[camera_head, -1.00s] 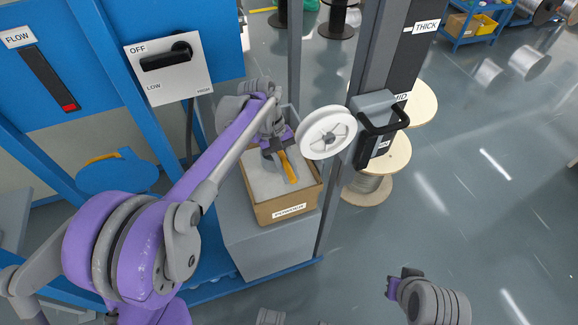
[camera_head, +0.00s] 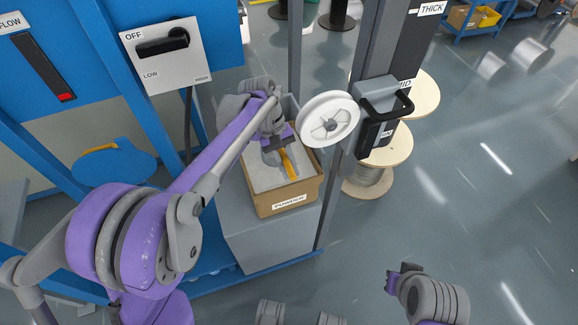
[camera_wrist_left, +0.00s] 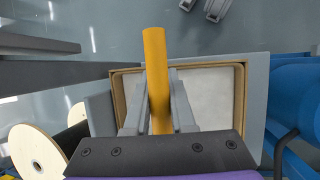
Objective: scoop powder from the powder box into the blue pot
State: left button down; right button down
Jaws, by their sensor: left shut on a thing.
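The powder box (camera_head: 312,192) is an open cardboard box labelled POWDER, holding pale powder (camera_head: 262,176). Its rim also shows in the left wrist view (camera_wrist_left: 241,105). My left gripper (camera_head: 279,146) is over the box, shut on the yellow-orange handle of a scoop (camera_head: 288,164). In the left wrist view, the handle (camera_wrist_left: 156,75) stands between the fingers (camera_wrist_left: 157,108); the scoop's head is hidden. A round blue thing, seemingly the blue pot (camera_head: 112,166), with an orange strip on it, is at the left behind my arm. My right gripper (camera_head: 394,281) is near the bottom; its jaw opening is unclear.
The box stands on a grey block (camera_head: 270,243) beside a grey post. A white wheel (camera_head: 329,119) is close to my left wrist. A black handle (camera_head: 392,112) and wooden spools (camera_head: 388,148) are to the right.

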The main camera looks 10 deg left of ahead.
pick_arm(q)
jog(key=shift+f, duration=0.15)
dwell(0.3)
jog(key=shift+f+b, duration=0.3)
jog(key=shift+f, duration=0.2)
jog(key=shift+r, duration=0.1)
jog(key=shift+r+p, duration=3.6)
jog(key=shift+r, duration=1.6)
jog(key=shift+f, duration=0.1)
